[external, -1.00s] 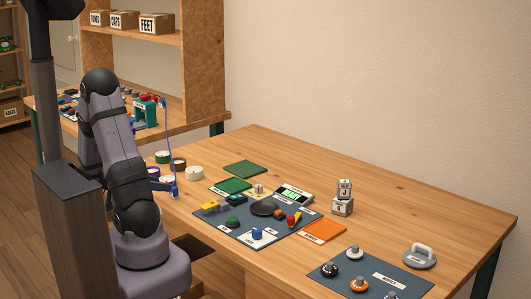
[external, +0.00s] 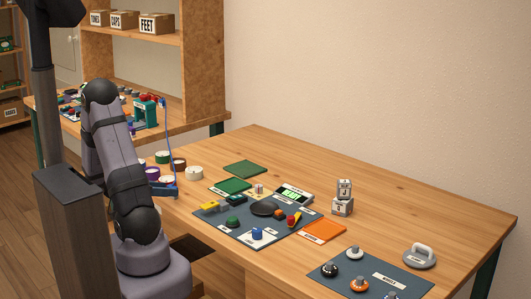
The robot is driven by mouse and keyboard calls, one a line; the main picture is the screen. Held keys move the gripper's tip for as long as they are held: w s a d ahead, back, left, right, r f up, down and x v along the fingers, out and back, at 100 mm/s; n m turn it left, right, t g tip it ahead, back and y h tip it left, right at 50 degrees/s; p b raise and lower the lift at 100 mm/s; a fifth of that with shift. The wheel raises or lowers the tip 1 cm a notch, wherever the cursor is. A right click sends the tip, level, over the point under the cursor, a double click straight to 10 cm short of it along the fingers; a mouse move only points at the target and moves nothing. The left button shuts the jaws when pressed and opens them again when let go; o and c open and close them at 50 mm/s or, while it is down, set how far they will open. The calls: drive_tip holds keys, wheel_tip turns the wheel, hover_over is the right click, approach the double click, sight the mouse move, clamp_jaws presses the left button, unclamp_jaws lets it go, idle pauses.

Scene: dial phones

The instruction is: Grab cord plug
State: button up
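A thin blue cord (external: 168,140) hangs from near a small red and blue item (external: 161,101) at the back bench down to the left edge of the front table. A blue piece (external: 164,191) sits at its lower end, just right of my arm. I cannot tell which part is the plug. My gripper is not visible; my own arm blocks much of the left side.
A dark mat (external: 263,238) holds several small phone parts. White, brown and purple rolls (external: 194,173) stand beside the cord. The back right of the table is clear.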

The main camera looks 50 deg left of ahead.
sight(171, 186)
drive_tip(key=shift+x, duration=1.75)
drive_tip(key=shift+c, duration=0.3)
drive_tip(key=c, duration=0.8)
drive_tip(key=shift+o, duration=0.2)
drive_tip(key=shift+r, duration=0.1)
